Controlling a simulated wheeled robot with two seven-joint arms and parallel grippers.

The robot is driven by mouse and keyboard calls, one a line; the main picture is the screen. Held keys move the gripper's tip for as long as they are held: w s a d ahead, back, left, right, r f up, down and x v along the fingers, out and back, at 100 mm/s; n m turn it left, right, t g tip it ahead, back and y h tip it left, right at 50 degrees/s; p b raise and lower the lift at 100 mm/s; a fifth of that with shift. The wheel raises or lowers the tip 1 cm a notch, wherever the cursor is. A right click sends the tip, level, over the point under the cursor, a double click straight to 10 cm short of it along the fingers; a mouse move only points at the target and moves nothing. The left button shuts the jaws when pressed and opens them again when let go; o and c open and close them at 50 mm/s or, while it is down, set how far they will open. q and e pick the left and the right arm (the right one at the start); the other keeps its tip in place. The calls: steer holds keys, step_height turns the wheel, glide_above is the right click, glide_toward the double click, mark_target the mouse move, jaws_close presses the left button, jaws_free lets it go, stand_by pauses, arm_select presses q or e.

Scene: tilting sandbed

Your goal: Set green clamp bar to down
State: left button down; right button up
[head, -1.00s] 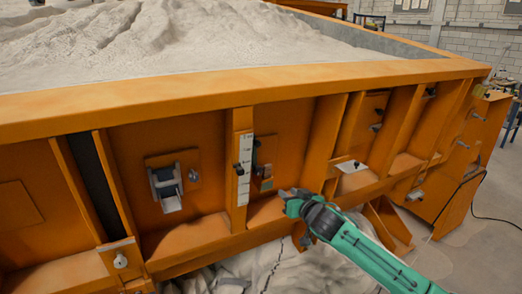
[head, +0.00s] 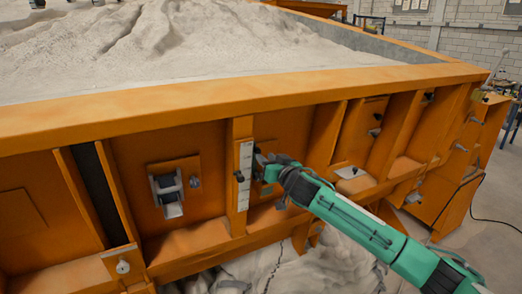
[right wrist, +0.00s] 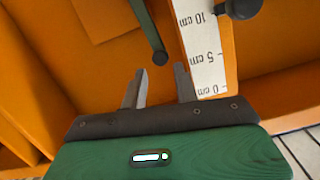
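The green clamp bar (right wrist: 147,25) shows in the right wrist view as a narrow dark green bar coming down from the top edge, with a round dark knob (right wrist: 160,58) at its near end. My right gripper (right wrist: 161,69) is open, its two fingers apart on either side of the knob, which sits about level with or just past the fingertips. I cannot tell whether they touch it. In the head view my right gripper (head: 263,161) is at the orange panel just right of the white scale and mostly hides the bar. My left gripper is not in view.
The white centimetre scale (head: 244,172) with a dark knob stands on an orange rib close left of my right gripper; it also shows in the right wrist view (right wrist: 203,52). A rocker-like fitting (head: 168,190) is further left. Sand (head: 190,45) fills the bed above.

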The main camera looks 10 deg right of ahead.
steer(key=shift+p+x, duration=0.55)
steer(key=shift+x, duration=1.65)
jaws_close()
